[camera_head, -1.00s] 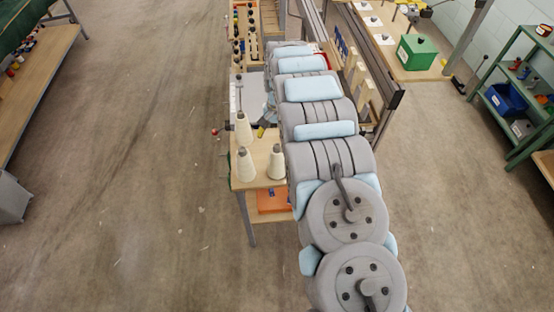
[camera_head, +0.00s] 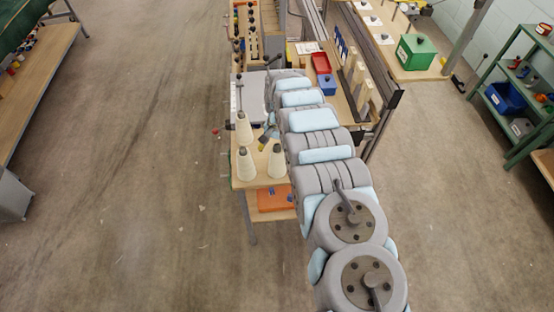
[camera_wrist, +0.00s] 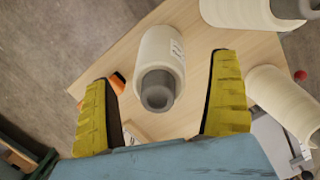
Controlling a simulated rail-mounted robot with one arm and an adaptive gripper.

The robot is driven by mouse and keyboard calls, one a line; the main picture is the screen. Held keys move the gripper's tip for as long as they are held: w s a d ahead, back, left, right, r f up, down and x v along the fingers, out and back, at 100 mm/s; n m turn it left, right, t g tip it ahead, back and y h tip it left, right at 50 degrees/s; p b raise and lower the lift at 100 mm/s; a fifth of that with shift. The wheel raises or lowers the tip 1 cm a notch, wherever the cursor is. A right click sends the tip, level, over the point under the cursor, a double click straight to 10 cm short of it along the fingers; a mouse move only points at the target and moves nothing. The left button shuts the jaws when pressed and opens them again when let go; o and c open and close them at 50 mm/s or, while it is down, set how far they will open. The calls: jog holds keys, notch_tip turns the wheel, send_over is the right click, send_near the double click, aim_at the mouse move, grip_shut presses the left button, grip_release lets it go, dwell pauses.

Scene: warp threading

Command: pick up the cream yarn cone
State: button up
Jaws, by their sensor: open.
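Three cream yarn cones stand upright on a small wooden table in the head view: a back left one (camera_head: 244,129), a front left one (camera_head: 246,165) and a right one (camera_head: 277,163). My gripper (camera_head: 267,139) is just behind the right cone, partly hidden by my arm. In the wrist view my gripper (camera_wrist: 165,68) is open, its yellow fingers on either side of one cone (camera_wrist: 160,55), seemingly the right one. That cone's grey tip points toward the camera, and gaps show on both sides. The other cones (camera_wrist: 258,12) (camera_wrist: 284,102) lie outside the right finger.
The wooden table (camera_head: 262,184) has an orange box (camera_head: 272,199) on its lower shelf. Behind the cones is a grey panel (camera_head: 251,92). A red tray (camera_head: 320,63) and a blue box (camera_head: 327,85) are to the right of my arm. Open floor lies left.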

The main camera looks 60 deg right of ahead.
aim_at(276, 169)
jog(key=shift+s+a+f, duration=0.1)
jog(key=shift+a+f, duration=0.05)
jog(key=shift+f, duration=0.9)
jog(key=shift+a+f, duration=0.1)
jog(key=shift+f, duration=0.9)
jog(key=c, duration=1.4)
